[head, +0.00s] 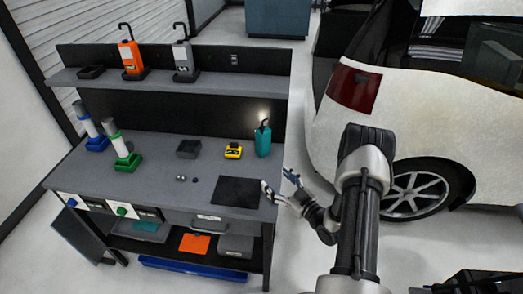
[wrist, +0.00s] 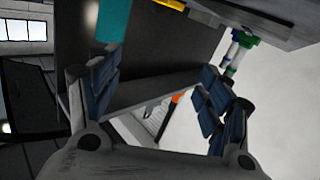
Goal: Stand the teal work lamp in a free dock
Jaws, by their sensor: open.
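The teal work lamp (head: 263,140) stands upright at the right back of the workbench, with a hook on top and a glow behind it. Part of it shows at the top of the wrist view (wrist: 112,22). My gripper (head: 277,192) is open and empty at the bench's right front edge, in front of the lamp and apart from it. Its spread fingers also show in the wrist view (wrist: 158,85). On the upper shelf, a black dock (head: 91,72) at the left looks empty. An orange lamp (head: 131,56) and a grey lamp (head: 184,58) stand in docks beside it.
A dark open tray (head: 188,149) and a yellow device (head: 233,150) sit on the bench (head: 150,185). White cylinders stand in a blue holder (head: 97,143) and a green holder (head: 127,163) at left. A black mat (head: 238,191) lies at the front right. A white car (head: 335,120) is at right.

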